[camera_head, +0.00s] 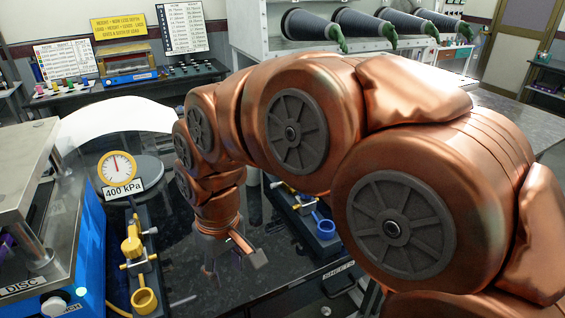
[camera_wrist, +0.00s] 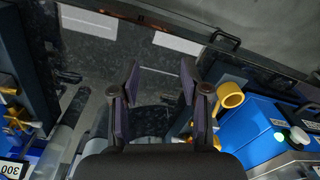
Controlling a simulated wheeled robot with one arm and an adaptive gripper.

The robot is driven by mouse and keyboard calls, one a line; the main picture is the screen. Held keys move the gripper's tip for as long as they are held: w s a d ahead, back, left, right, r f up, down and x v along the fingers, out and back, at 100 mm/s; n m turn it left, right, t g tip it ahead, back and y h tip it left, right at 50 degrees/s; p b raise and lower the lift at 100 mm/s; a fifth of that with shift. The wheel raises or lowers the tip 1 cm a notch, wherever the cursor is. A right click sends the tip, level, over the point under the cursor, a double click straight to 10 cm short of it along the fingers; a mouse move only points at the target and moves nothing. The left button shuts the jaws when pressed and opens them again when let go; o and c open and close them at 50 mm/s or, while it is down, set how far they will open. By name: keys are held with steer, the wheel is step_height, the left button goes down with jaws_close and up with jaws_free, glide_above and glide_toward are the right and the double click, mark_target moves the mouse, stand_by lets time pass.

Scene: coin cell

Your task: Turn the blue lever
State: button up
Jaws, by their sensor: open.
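The blue lever (camera_head: 323,229) has a ring-shaped end and sits on a dark block with brass-coloured fittings, in the middle of the head view, partly behind my arm. My gripper (camera_head: 235,265) hangs over the dark bench to the left of the lever, apart from it. In the wrist view my gripper (camera_wrist: 160,85) has its two fingers spread, with nothing between them. Some blue and brass parts show at the left edge of the wrist view, but I cannot tell whether they are the lever.
A yellow lever (camera_head: 145,300) on a similar block stands left of my gripper; its ring (camera_wrist: 230,95) shows close to the right finger. A gauge (camera_head: 119,169) reading 400 kPa is behind it. A blue machine (camera_head: 90,250) stands at far left. Dark bench (camera_head: 185,255) between is clear.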

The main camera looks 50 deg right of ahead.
steer(key=w+d+r+m+t, duration=0.2)
steer(key=w+d+r+t, duration=0.15)
steer(key=w+d, duration=1)
steer(key=w+d+m+h, duration=0.2)
steer(key=d, duration=1.8)
steer(key=shift+t, duration=0.35)
steer(key=p+x, duration=0.1)
steer(key=x, duration=0.5)
steer(key=shift+w+d+f, duration=0.15)
steer(key=shift+w, duration=0.15)
steer(key=shift+c, duration=0.4)
jaws_close()
